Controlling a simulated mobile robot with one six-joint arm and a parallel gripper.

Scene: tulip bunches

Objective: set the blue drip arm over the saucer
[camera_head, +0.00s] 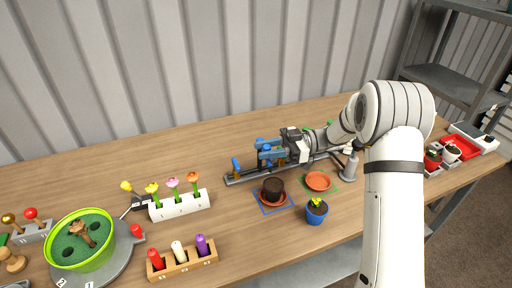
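My gripper (269,154) is over the left part of a dark grey rail (240,179) at the middle of the table. Blue parts (264,143) show at its fingertips; I cannot tell which belong to the blue drip arm, or whether the fingers are closed on it. A short blue piece (236,164) stands at the rail's left end, left of my gripper. An empty terracotta saucer (318,181) lies on a green-edged mat, right and in front of my gripper. Another saucer (274,202) on a blue-edged mat bears a dark pot (273,186).
A blue pot with a yellow flower (316,212) stands in front of the saucers. A white tulip holder (181,206), a wooden rack (183,263) and a green bowl (81,256) are at left. A grey post (349,164) and red tray (461,146) are at right.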

